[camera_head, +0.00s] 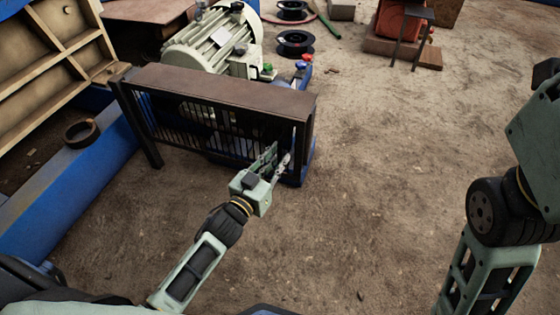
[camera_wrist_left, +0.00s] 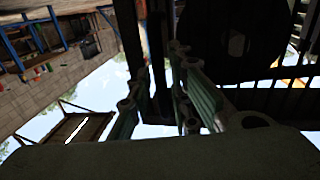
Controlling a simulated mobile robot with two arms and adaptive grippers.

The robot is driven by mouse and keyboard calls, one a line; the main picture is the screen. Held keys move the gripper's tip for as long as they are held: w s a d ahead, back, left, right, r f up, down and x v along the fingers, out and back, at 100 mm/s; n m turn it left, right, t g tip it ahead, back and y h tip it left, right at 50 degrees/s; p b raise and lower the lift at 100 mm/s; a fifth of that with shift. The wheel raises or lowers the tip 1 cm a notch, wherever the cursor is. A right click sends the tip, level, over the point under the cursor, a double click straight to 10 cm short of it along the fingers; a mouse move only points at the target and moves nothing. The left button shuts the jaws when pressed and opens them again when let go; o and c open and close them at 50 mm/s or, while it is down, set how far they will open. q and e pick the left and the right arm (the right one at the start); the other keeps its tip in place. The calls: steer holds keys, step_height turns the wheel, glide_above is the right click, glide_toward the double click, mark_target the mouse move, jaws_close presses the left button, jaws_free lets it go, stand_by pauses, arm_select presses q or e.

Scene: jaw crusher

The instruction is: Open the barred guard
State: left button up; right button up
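The barred guard (camera_head: 220,88) is a dark frame with a rusty brown top plate and upright bars along its front. It stands in front of the motor and looks closed. My left gripper (camera_head: 276,158) is at the guard's right front end, close to its end post. Its two green fingers are apart. In the left wrist view, the fingers of my left gripper (camera_wrist_left: 158,95) stand either side of a dark upright post (camera_wrist_left: 158,60); I cannot tell whether they touch it. Bars (camera_wrist_left: 270,100) show to the right there. My right arm shows at the right edge, but its gripper is out of frame.
A grey-green motor (camera_head: 210,40) sits behind the guard. The dirt floor (camera_head: 385,160) to the right is clear.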

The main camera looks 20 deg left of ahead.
arm_select(q)
steer(key=shift+w+d, duration=0.15)
steer(key=shift+w, duration=0.45)
jaws_close()
